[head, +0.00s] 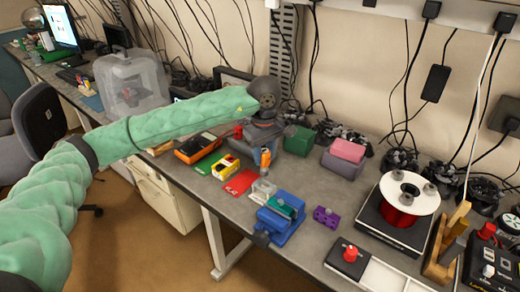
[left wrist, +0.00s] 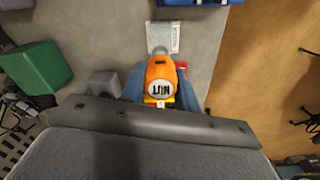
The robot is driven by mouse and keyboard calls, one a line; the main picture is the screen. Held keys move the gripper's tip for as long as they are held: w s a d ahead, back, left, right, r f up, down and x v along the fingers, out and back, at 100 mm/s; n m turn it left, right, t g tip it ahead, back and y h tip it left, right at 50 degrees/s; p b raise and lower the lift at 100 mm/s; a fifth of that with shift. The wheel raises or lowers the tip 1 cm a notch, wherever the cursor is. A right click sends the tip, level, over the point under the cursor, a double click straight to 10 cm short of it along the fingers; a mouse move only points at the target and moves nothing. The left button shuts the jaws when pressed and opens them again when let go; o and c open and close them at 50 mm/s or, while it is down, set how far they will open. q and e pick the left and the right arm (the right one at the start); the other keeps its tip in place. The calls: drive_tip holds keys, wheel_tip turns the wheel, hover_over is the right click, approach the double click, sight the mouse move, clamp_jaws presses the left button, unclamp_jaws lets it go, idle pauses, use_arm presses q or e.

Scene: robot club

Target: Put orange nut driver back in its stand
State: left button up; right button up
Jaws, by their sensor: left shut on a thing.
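The orange nut driver (head: 265,158) is held upright at my left gripper (head: 264,146), above the bench between the green box and the red card. In the left wrist view its orange handle (left wrist: 160,72), with a round white "NUT" cap, sits between the blue-grey fingers of my left gripper (left wrist: 160,88). The gripper is shut on it. My right gripper is not in view.
A purple block (head: 327,216) and a red spool (head: 400,210) are further right. Bare bench lies around the purple block.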

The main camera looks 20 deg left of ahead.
sight(264, 168)
use_arm(q)
drive_tip(key=shift+f, duration=2.45)
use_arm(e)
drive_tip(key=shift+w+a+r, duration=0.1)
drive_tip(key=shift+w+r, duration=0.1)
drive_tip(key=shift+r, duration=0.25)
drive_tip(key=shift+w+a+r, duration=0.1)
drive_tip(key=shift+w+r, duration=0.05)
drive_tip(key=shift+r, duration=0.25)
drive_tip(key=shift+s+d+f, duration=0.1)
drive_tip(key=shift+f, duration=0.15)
use_arm(q)
drive_tip(key=shift+f+b, duration=0.15)
drive_tip(key=shift+b, duration=1.9)
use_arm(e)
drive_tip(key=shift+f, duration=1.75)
use_arm(q)
drive_tip(key=shift+f+b, duration=0.3)
drive_tip(key=shift+b, duration=0.4)
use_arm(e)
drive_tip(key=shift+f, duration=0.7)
